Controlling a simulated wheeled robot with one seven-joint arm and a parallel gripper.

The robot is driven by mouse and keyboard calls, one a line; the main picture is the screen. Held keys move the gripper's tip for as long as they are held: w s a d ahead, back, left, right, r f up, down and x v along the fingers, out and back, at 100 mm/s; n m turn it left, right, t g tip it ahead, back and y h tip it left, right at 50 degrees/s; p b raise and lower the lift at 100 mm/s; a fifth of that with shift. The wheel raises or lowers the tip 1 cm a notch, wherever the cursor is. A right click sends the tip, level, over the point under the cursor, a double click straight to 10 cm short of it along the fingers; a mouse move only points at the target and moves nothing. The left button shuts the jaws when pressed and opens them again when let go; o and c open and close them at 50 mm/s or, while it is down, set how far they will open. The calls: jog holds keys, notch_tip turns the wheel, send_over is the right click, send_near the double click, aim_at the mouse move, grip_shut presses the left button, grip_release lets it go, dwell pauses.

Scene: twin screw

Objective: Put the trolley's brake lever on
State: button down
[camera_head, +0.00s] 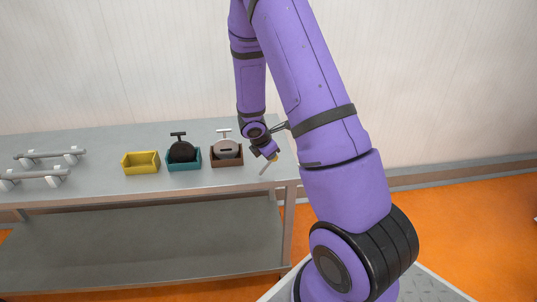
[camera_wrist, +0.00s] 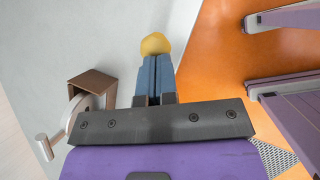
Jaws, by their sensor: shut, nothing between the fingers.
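The trolley (camera_head: 110,200) is a grey table with a lower shelf. A rounded yellow knob (camera_wrist: 155,43), which looks like the end of the brake lever, lies right at my fingertips in the wrist view. In the head view, a small yellow spot (camera_head: 275,157) and a pale rod show beside my gripper (camera_head: 268,160) at the trolley's right end. My gripper's blue fingers (camera_wrist: 156,60) are shut together with nothing between them. The tips touch or nearly touch the knob; I cannot tell which. The lever's shaft and pivot are hidden in the wrist view.
A brown box (camera_wrist: 92,85) with a pale disc tool stands close to my gripper. A teal box (camera_head: 185,166) with a dark disc tool and a yellow box (camera_head: 140,170) stand further left. Two grey bars on supports (camera_head: 50,155) lie at the far left. Orange floor (camera_head: 460,200) is clear at right.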

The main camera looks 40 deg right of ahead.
dwell(0.3)
jog(key=v, duration=1.3)
jog(key=shift+s+a, duration=0.3)
jog(key=shift+s, duration=0.1)
jog(key=s+a+r+m+t+y, duration=0.1)
jog(key=s+a+r+m, duration=0.3)
jog(key=r, duration=0.3)
jog(key=s+a+r+m+t+y, duration=0.1)
jog(key=s+a+r+m, duration=0.2)
jog(key=s+r+m, duration=0.35)
jog(key=s+a+r+m+t+y, duration=0.2)
jog(key=s+a+r+m, duration=0.3)
jog(key=s+a+r, duration=0.4)
jog(key=s+y, duration=0.1)
jog(key=s, duration=0.2)
jog(key=shift+a+y, duration=0.3)
jog(key=shift+a, duration=0.05)
jog(key=shift+s+m, duration=0.1)
jog(key=shift+m, duration=0.15)
